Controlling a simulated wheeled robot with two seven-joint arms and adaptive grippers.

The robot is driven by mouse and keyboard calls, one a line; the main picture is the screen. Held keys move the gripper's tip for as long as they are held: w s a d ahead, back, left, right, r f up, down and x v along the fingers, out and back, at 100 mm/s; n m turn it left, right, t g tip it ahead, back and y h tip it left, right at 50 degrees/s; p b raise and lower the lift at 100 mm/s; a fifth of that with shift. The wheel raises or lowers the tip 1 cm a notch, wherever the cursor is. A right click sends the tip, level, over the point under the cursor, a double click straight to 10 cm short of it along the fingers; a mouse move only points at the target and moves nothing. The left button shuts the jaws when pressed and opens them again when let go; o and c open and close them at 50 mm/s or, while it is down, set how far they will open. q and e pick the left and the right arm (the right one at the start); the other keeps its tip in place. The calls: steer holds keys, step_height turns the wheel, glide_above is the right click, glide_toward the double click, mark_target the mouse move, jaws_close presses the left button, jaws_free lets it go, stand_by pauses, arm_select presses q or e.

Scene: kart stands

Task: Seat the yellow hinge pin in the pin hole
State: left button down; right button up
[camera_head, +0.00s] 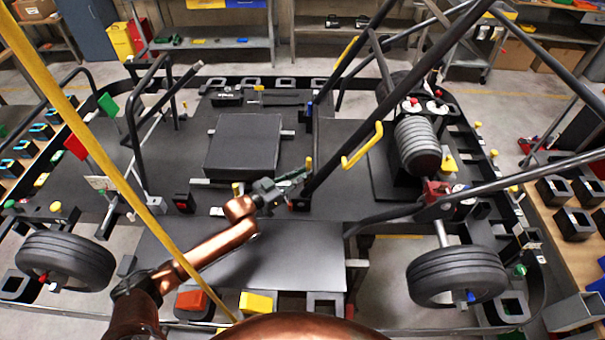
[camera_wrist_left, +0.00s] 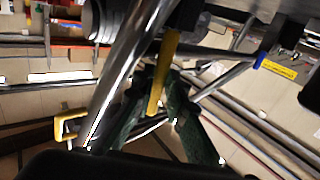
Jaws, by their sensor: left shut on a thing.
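My left gripper (camera_head: 300,178) reaches in over the middle of the black kart, its green fingers beside the foot of a slanting black tube. It is shut on the yellow hinge pin (camera_head: 309,164), whose upper part stands above the fingertips. In the left wrist view the pin (camera_wrist_left: 166,72) runs between the dark green fingers (camera_wrist_left: 158,105), its far end against a dark part (camera_wrist_left: 188,35). The pin hole cannot be made out; whether the pin is in it I cannot tell. My right gripper is not in view.
A slanting black tube (camera_head: 345,140) rises close beside the gripper. A yellow hook-shaped handle (camera_head: 362,147) is to its right. A black square seat pad (camera_head: 242,145) lies to the left. A long yellow pole (camera_head: 110,150) crosses the near left. The front black panel (camera_head: 270,258) is mostly bare.

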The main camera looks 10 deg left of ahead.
arm_select(q)
steer(key=shift+f+b, duration=0.45)
steer(key=shift+f, duration=0.25)
steer(key=c, duration=1.8)
jaws_free()
steer(key=shift+f, duration=0.2)
steer(key=shift+c, duration=0.2)
steer(key=shift+s+f, duration=0.1)
steer(key=shift+f, duration=0.05)
steer(key=r+v, duration=0.1)
steer(key=v, duration=1)
steer(key=shift+s+a, duration=0.25)
steer(key=shift+a, duration=0.05)
